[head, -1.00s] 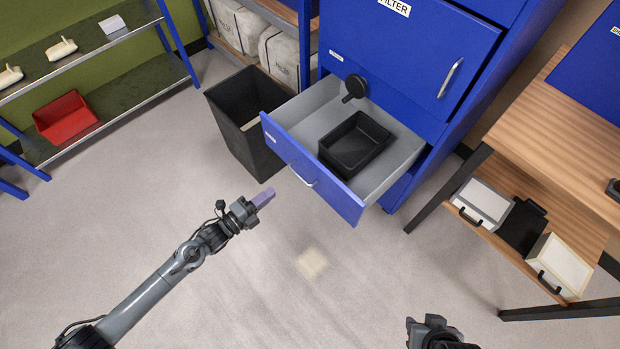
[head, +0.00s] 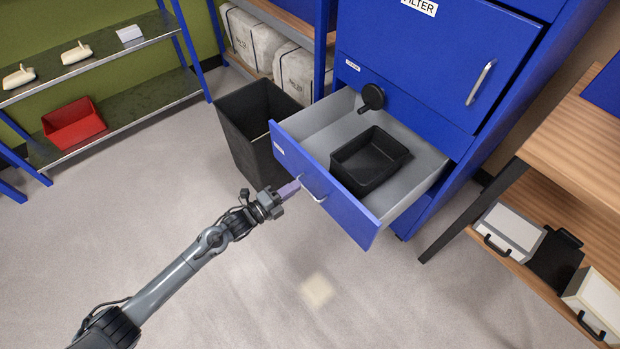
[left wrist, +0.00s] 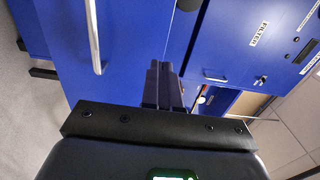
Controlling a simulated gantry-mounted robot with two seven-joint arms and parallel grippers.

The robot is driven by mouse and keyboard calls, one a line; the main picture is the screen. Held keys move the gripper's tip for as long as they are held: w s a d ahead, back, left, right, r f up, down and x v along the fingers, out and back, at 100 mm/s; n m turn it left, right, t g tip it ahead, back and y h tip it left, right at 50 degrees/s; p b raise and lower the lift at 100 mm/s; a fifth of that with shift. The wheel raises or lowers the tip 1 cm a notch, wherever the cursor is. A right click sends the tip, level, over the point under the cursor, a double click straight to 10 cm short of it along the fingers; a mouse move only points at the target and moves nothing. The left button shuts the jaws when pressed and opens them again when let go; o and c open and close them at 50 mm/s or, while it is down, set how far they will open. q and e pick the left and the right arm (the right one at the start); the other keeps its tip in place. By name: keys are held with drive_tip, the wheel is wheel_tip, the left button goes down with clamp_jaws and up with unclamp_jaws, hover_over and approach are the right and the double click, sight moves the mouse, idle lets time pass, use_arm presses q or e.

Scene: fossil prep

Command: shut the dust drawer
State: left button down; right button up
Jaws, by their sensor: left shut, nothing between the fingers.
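The dust drawer (head: 352,213) is pulled out from the blue cabinet (head: 420,55). It has a blue front with a silver handle, grey inner walls, and a black bin (head: 370,160) inside. My left gripper (head: 290,189) is shut and empty, with its fingertips at or very near the drawer front, just left of the handle. I cannot tell if they touch. In the left wrist view the shut fingers (left wrist: 164,85) point at the blue front, with the silver handle (left wrist: 93,35) to their left. My right gripper is not in view.
A black waste bin (head: 245,125) stands close to the drawer's left side. A wooden bench (head: 570,140) with boxes on its lower shelf stands at the right. A metal shelf with a red tray (head: 73,124) is at the left. The floor before the drawer is clear.

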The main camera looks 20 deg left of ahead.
sight(318, 171)
use_arm(q)
drive_tip(key=b+x, duration=0.1)
drive_tip(key=x, duration=0.6)
drive_tip(key=shift+b, duration=0.4)
drive_tip(key=shift+w, duration=0.1)
